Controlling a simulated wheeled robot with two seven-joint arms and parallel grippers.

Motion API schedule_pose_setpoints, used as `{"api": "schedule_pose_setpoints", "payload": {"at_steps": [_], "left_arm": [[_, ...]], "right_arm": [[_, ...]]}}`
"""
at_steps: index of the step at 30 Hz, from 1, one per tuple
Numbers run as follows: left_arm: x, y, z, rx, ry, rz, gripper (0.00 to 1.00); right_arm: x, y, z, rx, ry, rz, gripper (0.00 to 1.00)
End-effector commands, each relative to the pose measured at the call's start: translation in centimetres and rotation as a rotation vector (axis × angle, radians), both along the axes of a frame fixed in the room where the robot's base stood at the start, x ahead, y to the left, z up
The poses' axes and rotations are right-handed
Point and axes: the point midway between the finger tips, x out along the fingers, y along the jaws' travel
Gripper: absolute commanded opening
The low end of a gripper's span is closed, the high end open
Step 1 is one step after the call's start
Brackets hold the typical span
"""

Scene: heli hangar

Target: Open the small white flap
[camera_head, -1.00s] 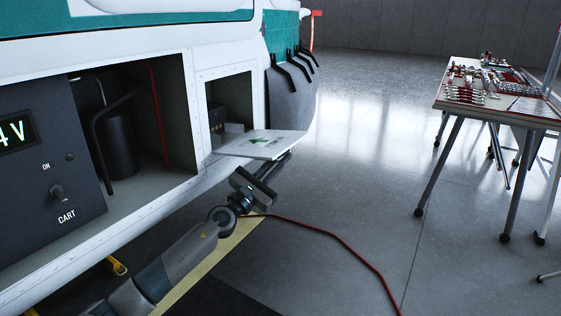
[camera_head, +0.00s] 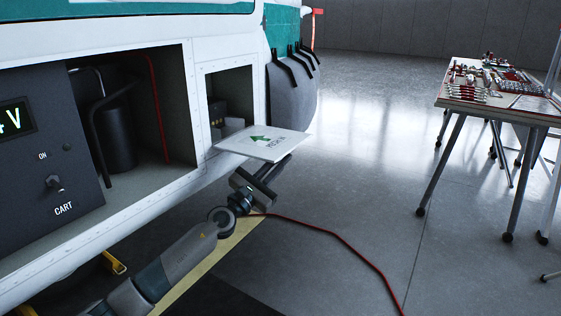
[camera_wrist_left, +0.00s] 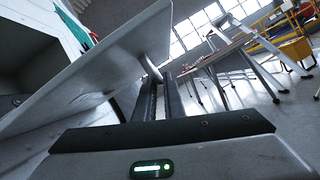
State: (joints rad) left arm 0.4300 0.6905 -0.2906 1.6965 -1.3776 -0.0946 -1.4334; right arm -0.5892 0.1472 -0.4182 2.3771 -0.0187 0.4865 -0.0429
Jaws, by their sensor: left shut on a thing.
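The small white flap (camera_head: 285,145) stands out from the helicopter's side, at the lower edge of a small open compartment (camera_head: 230,95). It lies about level, with a green arrow and lettering on its upper face. In the left wrist view the flap (camera_wrist_left: 95,75) slants across the upper left. My left gripper (camera_head: 279,168) is under the flap's outer part. In the wrist view its fingers (camera_wrist_left: 160,82) are close together around a small pale part at the flap's edge, which they mostly hide. My right gripper is not in view.
A larger open bay with a dark cylinder (camera_head: 118,140) and a CART switch panel (camera_head: 45,150) is at left. A red cable (camera_head: 340,242) lies on the floor. A table (camera_head: 500,105) with tools stands at right.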

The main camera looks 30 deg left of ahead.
Motion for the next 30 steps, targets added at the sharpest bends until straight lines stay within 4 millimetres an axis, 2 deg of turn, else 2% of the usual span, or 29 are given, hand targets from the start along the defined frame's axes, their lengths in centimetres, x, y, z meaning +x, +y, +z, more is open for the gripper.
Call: {"api": "schedule_pose_setpoints", "payload": {"at_steps": [2,3,5,20,30], "left_arm": [[0.0,0.2,0.1,-0.001,-0.002,0.003,0.00],[0.0,0.2,0.1,-0.001,-0.002,0.003,0.16],[0.0,0.2,0.1,-0.001,-0.002,0.004,0.28],[-0.6,0.2,-0.3,0.001,0.000,0.002,0.28],[-4.2,1.1,-2.0,0.000,0.002,0.001,0.28]], "right_arm": [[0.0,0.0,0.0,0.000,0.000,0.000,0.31],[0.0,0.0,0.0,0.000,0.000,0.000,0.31],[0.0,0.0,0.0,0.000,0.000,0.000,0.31],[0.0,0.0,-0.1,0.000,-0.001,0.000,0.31],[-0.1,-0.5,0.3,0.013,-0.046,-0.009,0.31]]}}
